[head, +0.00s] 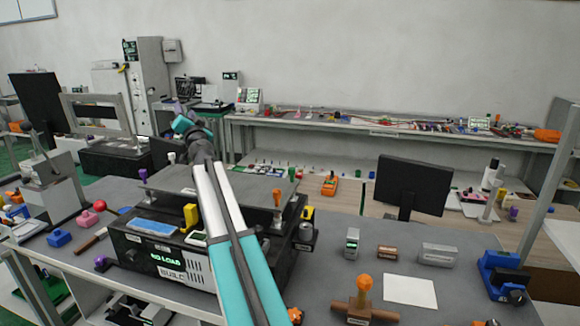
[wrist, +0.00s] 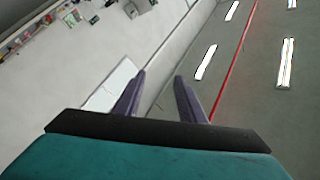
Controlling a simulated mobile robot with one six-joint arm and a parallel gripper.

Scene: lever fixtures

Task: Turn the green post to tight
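A post with a small green top (head: 292,174) stands at the back right corner of the black test machine (head: 130,252). Any tight mark near it is too small to read. My gripper (wrist: 160,76) is open in the wrist view, its two dark fingers apart with nothing between them. In the head view my arm reaches up over the machine, with its teal end (head: 183,124) above and left of the green-topped post, well apart from it.
An orange-topped post (head: 277,198), a yellow block (head: 190,214) and purple-topped posts (head: 143,175) stand around the machine's plate. A wooden T-handle (head: 364,305), a blue vise (head: 503,275) and a monitor (head: 412,185) are to the right. The wrist view shows walls and ceiling lights.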

